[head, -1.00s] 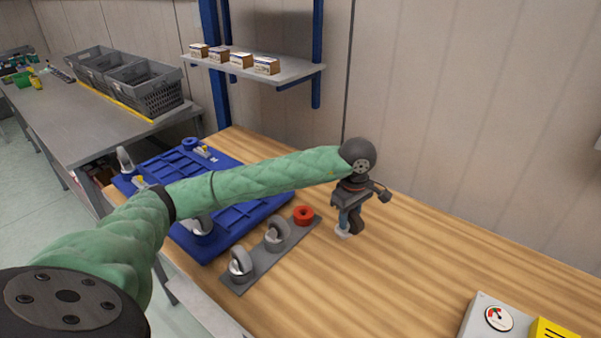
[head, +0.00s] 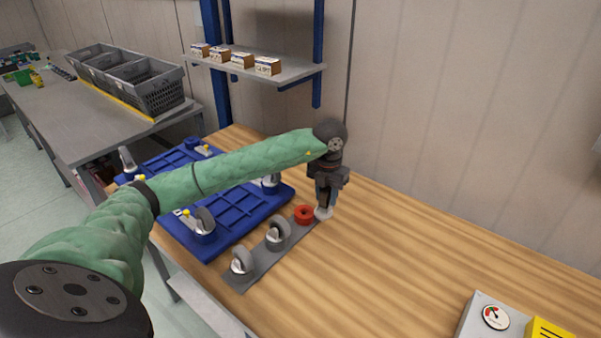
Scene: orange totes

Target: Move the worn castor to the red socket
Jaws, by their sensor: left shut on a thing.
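My left gripper (head: 325,196) is shut on a castor (head: 323,213), whose pale lower part shows just below the fingers. The gripper and wrist hide most of the castor, so I cannot make out its wear. It is held close to the right of the red socket (head: 304,215), apart from it as far as I can see. The red socket is a ring at the far end of a grey strip (head: 258,262). Two other castors, a nearer one (head: 241,262) and a middle one (head: 278,234), stand on the same strip. My right gripper is not in view.
A blue tray (head: 232,216) with several castors lies left of the strip, partly under my left arm. The wooden table (head: 400,260) is clear between. A shelf with small boxes (head: 268,66) hangs behind.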

